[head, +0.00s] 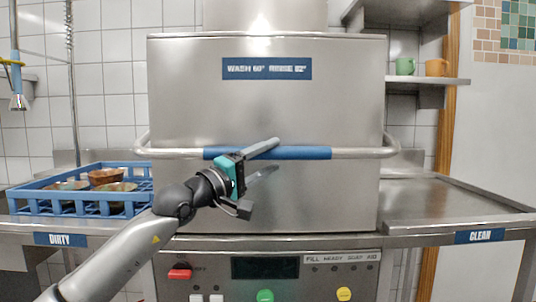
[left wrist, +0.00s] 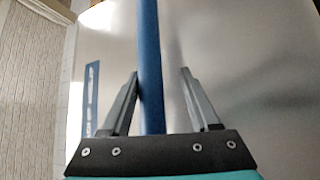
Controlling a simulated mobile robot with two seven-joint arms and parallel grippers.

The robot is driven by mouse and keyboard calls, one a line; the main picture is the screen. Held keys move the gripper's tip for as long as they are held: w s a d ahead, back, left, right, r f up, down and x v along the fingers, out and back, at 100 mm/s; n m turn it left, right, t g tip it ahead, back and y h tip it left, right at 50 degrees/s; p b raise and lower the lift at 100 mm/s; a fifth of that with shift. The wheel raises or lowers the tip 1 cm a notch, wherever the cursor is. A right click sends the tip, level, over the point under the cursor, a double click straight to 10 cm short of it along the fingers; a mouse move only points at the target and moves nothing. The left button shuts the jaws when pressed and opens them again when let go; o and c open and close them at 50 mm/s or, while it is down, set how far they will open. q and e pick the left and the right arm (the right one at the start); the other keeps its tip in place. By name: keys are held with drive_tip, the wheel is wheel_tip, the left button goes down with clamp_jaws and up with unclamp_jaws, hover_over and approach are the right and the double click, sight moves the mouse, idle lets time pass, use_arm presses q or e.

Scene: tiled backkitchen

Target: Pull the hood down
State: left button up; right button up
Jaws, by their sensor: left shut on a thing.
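The steel hood (head: 180,90) of the dishwasher is a large box with a blue label on its front. Its front reaches down to about the level of the counters. A horizontal bar handle (head: 350,153) with a blue sleeve crosses the hood's front. My left gripper (head: 265,160) is at the middle of the sleeve, one finger above it and one below, shut on the handle. In the left wrist view the blue sleeve (left wrist: 150,60) runs between the two fingers, close to the left one. My right gripper is out of view.
A blue rack (head: 90,208) with several bowls stands on the left counter, marked "DIRTY". The right counter (head: 450,205), marked "CLEAN", is empty. A control panel (head: 270,268) with buttons is below the hood. A green and an orange mug (head: 436,68) stand on a shelf.

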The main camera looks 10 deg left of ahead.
use_arm(q)
drive_tip(key=shift+o, duration=1)
drive_tip(key=shift+w+f, duration=0.1)
drive_tip(key=shift+f, duration=0.25)
drive_tip(key=shift+r, duration=0.1)
drive_tip(key=shift+r, duration=0.2)
drive_tip(key=v, duration=1.5)
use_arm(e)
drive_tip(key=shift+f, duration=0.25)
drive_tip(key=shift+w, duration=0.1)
